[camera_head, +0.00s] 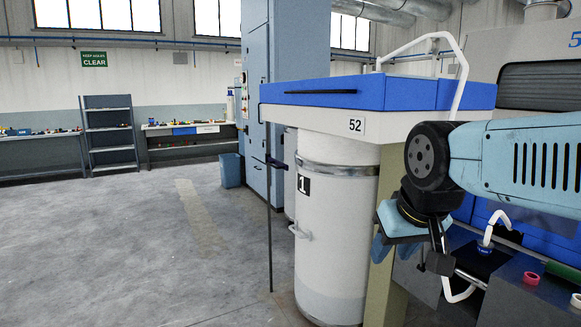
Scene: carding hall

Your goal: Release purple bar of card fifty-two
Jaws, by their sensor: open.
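My arm hides part of the machine behind.
A thin dark upright rod (269,220) stands left of the can. White bent tubes (445,60) rise over the blue top. A dark ledge at lower right bears a red roll (531,278). A blue bin (230,170) stands further back. The floor at left is clear.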

